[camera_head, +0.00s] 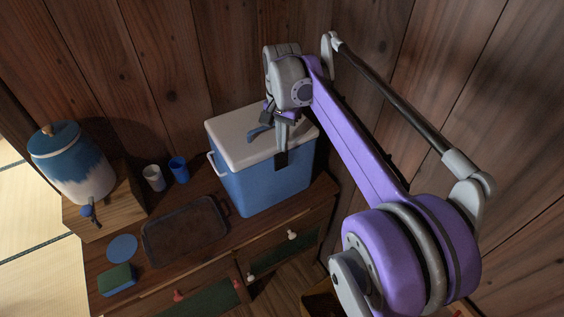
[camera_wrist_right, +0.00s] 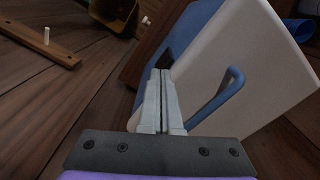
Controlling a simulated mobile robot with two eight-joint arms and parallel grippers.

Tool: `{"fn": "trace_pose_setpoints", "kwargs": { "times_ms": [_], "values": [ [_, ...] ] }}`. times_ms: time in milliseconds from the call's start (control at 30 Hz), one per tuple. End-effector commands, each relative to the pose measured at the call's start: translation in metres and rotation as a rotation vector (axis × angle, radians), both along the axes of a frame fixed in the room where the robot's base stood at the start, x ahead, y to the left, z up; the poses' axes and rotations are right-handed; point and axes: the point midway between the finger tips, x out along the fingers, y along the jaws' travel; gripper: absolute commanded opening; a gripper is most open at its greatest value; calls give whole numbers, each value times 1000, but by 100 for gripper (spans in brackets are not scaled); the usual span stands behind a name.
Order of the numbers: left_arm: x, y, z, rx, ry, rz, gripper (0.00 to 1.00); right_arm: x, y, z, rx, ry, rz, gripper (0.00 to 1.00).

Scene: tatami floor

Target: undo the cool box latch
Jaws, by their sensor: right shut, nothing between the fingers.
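The cool box (camera_head: 262,187) is blue with a white lid (camera_head: 232,138) and stands on the right end of the wooden cabinet. A blue handle (camera_head: 259,133) lies on top of the lid; it also shows in the right wrist view (camera_wrist_right: 226,91). A dark latch (camera_head: 281,160) is at the lid's front edge, partly hidden by my gripper. My right gripper (camera_head: 282,142) is shut and empty, its fingers pointing down at the front edge by the latch. In the right wrist view the fingertips (camera_wrist_right: 160,72) overlap the box's blue front; contact cannot be told.
A dark tray (camera_head: 185,232), a white cup (camera_head: 154,178), a blue cup (camera_head: 179,169), a blue disc (camera_head: 122,248) and a green-topped sponge (camera_head: 117,279) are left of the box. A blue-and-white jar (camera_head: 85,175) sits on a wooden stand (camera_head: 120,205). Wooden walls stand close behind and right.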

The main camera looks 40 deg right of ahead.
Motion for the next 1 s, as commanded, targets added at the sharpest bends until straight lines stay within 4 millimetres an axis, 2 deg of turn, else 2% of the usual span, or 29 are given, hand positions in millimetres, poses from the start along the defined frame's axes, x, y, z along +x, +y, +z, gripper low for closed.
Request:
{"fn": "trace_pose_setpoints", "kwargs": {
  "times_ms": [1000],
  "values": [
    [-4, 0, -10, 0, 7, 0, 50, 0, 0, -16, 0, 0, 0, 0]
  ]
}}
